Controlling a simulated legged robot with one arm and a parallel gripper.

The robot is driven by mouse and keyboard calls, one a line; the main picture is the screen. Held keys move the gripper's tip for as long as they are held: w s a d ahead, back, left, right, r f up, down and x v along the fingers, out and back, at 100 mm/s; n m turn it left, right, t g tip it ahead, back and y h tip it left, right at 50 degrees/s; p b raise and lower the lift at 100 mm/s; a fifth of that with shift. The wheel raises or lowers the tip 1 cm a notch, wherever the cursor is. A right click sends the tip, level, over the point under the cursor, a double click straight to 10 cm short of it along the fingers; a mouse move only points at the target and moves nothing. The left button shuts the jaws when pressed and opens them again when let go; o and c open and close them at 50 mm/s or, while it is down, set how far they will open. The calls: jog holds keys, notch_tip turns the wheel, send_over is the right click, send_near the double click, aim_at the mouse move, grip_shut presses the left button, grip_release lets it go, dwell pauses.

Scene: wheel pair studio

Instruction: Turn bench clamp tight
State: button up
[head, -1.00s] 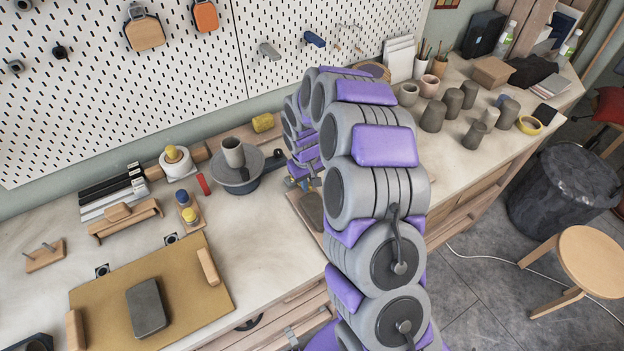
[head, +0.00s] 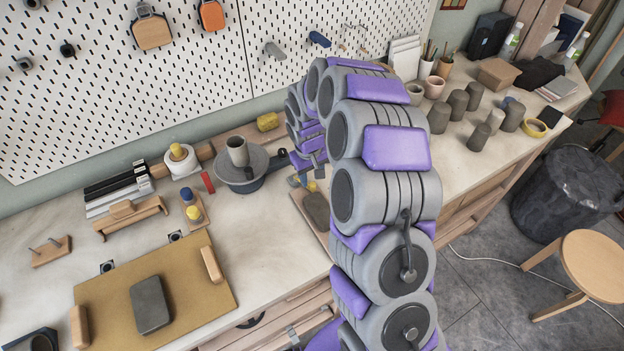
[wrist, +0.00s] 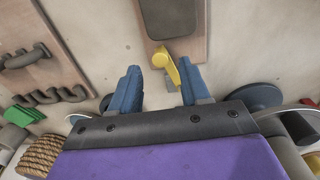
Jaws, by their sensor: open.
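In the wrist view a yellow lever-like piece (wrist: 167,66), which looks like the clamp's handle, lies at the end of a wooden board (wrist: 188,48) with a dark grey inset. My gripper (wrist: 160,84) is open, its two blue fingers apart. The yellow piece shows between and just beyond the fingertips, nearer the right one; I cannot tell whether they touch. In the head view the board with its dark inset (head: 316,208) and a small yellow bit (head: 312,186) show beside my arm. My gripper is mostly hidden there by my own links.
A grey wheel with a cup (head: 238,152) stands left of my gripper. A yellow sponge-like block (head: 267,122) lies behind, near the pegboard (head: 200,75). Several grey cups (head: 458,103) stand at the right. Bench surface in front of the wheel (head: 262,225) is clear.

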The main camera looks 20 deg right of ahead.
notch_tip(320, 180, up, 14)
jog(key=a+p, duration=0.1)
jog(key=shift+p, duration=0.4)
